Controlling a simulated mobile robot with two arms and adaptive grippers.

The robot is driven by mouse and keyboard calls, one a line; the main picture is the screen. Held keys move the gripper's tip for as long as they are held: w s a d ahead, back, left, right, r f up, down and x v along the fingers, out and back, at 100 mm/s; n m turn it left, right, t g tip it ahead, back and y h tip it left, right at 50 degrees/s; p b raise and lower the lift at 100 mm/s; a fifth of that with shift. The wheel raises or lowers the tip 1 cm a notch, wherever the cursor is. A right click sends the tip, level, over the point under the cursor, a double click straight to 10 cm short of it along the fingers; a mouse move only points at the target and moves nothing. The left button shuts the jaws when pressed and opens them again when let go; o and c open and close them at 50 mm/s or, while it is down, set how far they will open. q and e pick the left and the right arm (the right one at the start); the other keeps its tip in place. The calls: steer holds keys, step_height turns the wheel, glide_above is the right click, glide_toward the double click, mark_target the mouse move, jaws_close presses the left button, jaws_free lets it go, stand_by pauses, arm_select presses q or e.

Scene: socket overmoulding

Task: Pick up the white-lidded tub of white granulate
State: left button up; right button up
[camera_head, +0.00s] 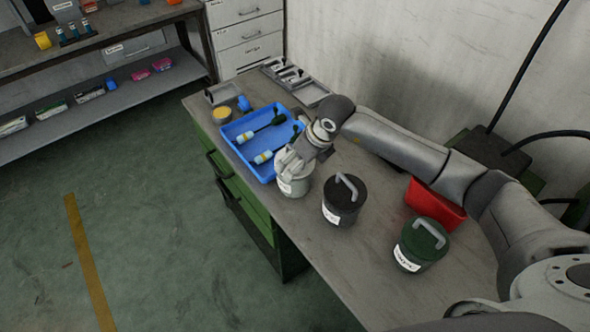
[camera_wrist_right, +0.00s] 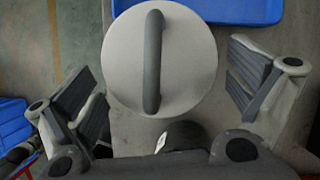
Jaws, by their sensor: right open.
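The white-lidded tub (camera_head: 294,185) stands upright on the workbench, in front of the blue tray. In the right wrist view its round pale lid (camera_wrist_right: 190,60) with a dark arched handle (camera_wrist_right: 153,62) lies between the fingers. My right gripper (camera_head: 291,160) is directly above the tub and hides most of its lid in the head view. In the right wrist view the right gripper (camera_wrist_right: 160,88) is open, with one finger on each side of the lid and visible gaps to it. My left gripper is in neither view.
A black-lidded tub (camera_head: 342,203) and a green-lidded tub (camera_head: 421,246) stand to the right on the bench (camera_head: 365,285). A red bin (camera_head: 436,204) is behind them. The blue tray (camera_head: 240,127) holds bottles. A yellow-topped container (camera_head: 222,114) is left of the tray.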

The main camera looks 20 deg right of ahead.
steer(key=p+x, duration=0.1)
steer(key=x, duration=0.2)
steer(key=shift+s+a+f, duration=0.1)
steer(key=shift+f, duration=0.3)
steer(key=shift+w+f, duration=0.15)
steer(key=shift+w, duration=0.05)
steer(key=shift+c, duration=0.6)
steer(key=c, duration=1)
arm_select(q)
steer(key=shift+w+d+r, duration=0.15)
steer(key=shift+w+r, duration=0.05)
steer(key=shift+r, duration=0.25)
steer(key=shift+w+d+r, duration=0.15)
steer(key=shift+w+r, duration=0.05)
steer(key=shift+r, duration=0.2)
